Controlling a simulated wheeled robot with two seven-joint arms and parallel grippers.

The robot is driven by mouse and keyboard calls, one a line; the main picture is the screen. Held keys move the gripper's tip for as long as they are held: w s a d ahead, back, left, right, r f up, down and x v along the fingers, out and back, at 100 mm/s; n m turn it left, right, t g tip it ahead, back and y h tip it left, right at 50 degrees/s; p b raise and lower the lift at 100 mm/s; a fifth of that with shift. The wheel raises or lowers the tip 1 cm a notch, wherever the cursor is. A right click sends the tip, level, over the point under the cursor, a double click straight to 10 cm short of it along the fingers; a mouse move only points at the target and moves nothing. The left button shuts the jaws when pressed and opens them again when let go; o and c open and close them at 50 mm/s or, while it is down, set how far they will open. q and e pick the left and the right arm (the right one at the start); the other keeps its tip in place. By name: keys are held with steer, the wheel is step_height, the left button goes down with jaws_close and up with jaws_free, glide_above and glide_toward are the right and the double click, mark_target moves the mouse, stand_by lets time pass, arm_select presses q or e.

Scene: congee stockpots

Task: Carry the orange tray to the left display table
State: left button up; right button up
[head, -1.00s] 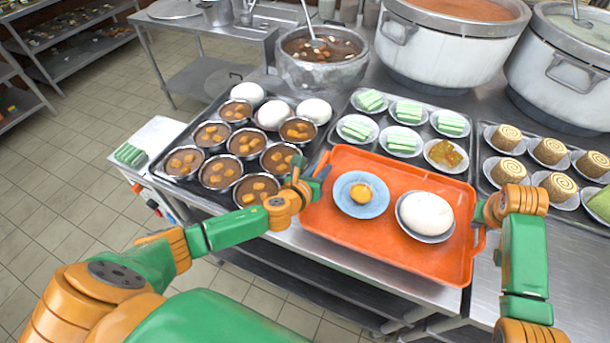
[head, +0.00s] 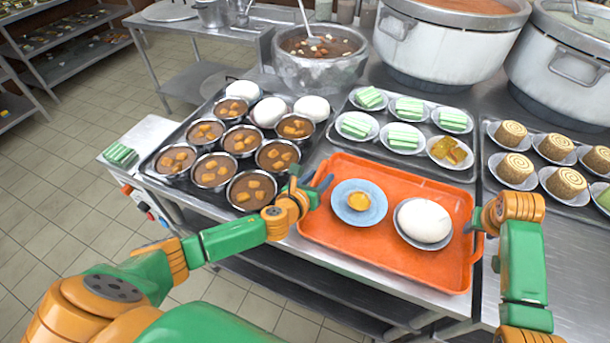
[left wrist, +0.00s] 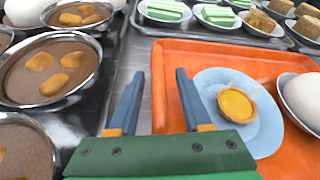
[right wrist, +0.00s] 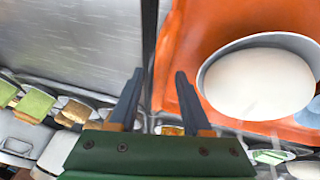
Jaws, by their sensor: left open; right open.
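The orange tray (head: 325,231) lies on the steel counter, near its front edge. It carries a blue plate (head: 372,214) with a small yellow tart and a grey dish with a white bun (head: 425,220). My left gripper (head: 318,188) is open at the tray's left edge; in the left wrist view its fingers (left wrist: 158,80) are either side of the tray's left rim. My right gripper (head: 477,217) is at the right edge; in the right wrist view its open fingers (right wrist: 159,80) are either side of that rim. I cannot tell whether any finger touches the tray.
A dark tray of brown soup bowls (head: 239,141) is close on the left. A tray of green-and-white cakes (head: 403,136) is behind, rolls (head: 515,168) at right. Large pots (head: 450,50) stand behind. A steel table (head: 205,75) and shelving (head: 70,45) stand back left, with open floor before them.

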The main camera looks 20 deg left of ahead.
steer(key=shift+s+r, duration=0.1)
steer(key=shift+r, duration=0.1)
arm_select(q)
steer(key=v, duration=1.2)
arm_select(e)
steer(key=v, duration=0.7)
steer(key=shift+s, duration=0.1)
